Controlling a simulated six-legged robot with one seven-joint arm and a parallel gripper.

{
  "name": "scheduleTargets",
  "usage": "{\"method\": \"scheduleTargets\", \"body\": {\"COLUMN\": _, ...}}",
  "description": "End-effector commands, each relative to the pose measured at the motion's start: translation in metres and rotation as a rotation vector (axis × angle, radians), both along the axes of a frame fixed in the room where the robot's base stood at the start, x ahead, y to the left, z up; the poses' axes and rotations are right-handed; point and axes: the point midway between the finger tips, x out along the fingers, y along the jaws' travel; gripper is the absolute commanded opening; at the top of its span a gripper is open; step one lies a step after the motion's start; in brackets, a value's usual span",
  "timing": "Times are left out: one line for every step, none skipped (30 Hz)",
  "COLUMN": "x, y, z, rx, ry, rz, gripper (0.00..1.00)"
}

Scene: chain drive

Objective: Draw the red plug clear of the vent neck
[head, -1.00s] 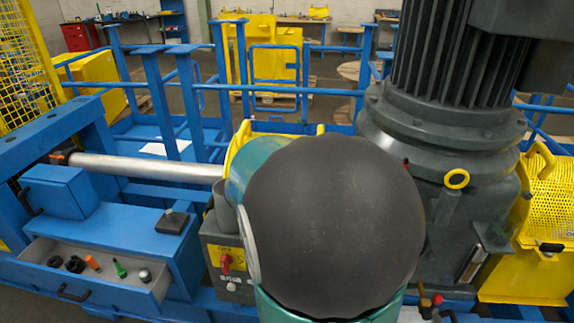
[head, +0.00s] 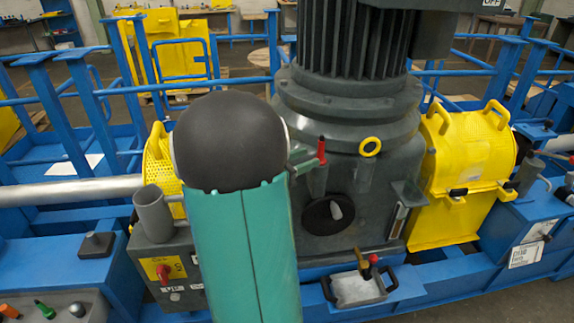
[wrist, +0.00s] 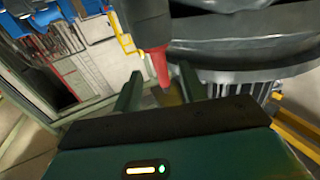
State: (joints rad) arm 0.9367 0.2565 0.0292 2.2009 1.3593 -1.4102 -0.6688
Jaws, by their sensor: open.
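The red plug (head: 321,149) stands upright in the top of the grey vent neck (head: 318,181), on the front of the dark grey gearbox below the motor. My gripper (head: 303,161) is at the left side of the plug, its green fingers pointing toward it. In the wrist view the red plug (wrist: 159,66) shows between the two open fingers of my gripper (wrist: 161,75), with the dark neck (wrist: 148,22) beyond. The jaws are apart. I cannot tell whether a finger touches the plug.
A neck with a yellow ring (head: 370,146) stands close right of the plug. A round black cover (head: 329,214) with a grey knob is below. A yellow guard (head: 468,165) is at the right, a grey cup (head: 154,213) at the left. A handled grey tray (head: 358,287) sits in front.

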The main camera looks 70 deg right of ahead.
Motion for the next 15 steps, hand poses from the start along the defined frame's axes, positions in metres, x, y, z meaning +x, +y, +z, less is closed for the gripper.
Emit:
{"method": "scheduleTargets", "body": {"x": -0.008, "y": -0.008, "z": 0.0, "rx": 0.0, "ry": 0.0, "rz": -0.004, "gripper": 0.42}}
{"method": "scheduleTargets", "body": {"x": -0.011, "y": -0.012, "z": 0.0, "rx": 0.0, "ry": 0.0, "rz": -0.005, "gripper": 0.42}}
{"method": "scheduleTargets", "body": {"x": -0.015, "y": -0.017, "z": 0.0, "rx": 0.0, "ry": 0.0, "rz": -0.005, "gripper": 0.42}}
{"method": "scheduleTargets", "body": {"x": -0.017, "y": -0.021, "z": 0.0, "rx": 0.0, "ry": 0.0, "rz": -0.003, "gripper": 0.42}}
{"method": "scheduleTargets", "body": {"x": -0.02, "y": -0.025, "z": 0.0, "rx": -0.001, "ry": -0.001, "rz": -0.003, "gripper": 0.42}}
{"method": "scheduleTargets", "body": {"x": -0.023, "y": -0.03, "z": 0.0, "rx": -0.001, "ry": -0.001, "rz": -0.004, "gripper": 0.42}}
{"method": "scheduleTargets", "body": {"x": -0.025, "y": -0.032, "z": 0.0, "rx": 0.0, "ry": 0.0, "rz": -0.003, "gripper": 0.42}}
{"method": "scheduleTargets", "body": {"x": -0.027, "y": -0.035, "z": 0.0, "rx": 0.0, "ry": 0.0, "rz": -0.002, "gripper": 0.42}}
{"method": "scheduleTargets", "body": {"x": -0.029, "y": -0.038, "z": 0.0, "rx": 0.001, "ry": -0.001, "rz": -0.002, "gripper": 0.42}}
{"method": "scheduleTargets", "body": {"x": -0.03, "y": -0.04, "z": 0.0, "rx": 0.001, "ry": -0.001, "rz": -0.002, "gripper": 0.42}}
{"method": "scheduleTargets", "body": {"x": -0.031, "y": -0.041, "z": 0.0, "rx": 0.0, "ry": -0.001, "rz": -0.001, "gripper": 0.42}}
{"method": "scheduleTargets", "body": {"x": -0.032, "y": -0.042, "z": 0.0, "rx": -0.001, "ry": -0.001, "rz": 0.0, "gripper": 0.42}}
{"method": "scheduleTargets", "body": {"x": -0.032, "y": -0.043, "z": 0.0, "rx": -0.001, "ry": -0.001, "rz": 0.0, "gripper": 0.42}}
{"method": "scheduleTargets", "body": {"x": -0.033, "y": -0.044, "z": 0.0, "rx": -0.001, "ry": -0.001, "rz": 0.0, "gripper": 0.42}}
{"method": "scheduleTargets", "body": {"x": -0.033, "y": -0.044, "z": 0.0, "rx": -0.001, "ry": -0.001, "rz": 0.001, "gripper": 0.42}}
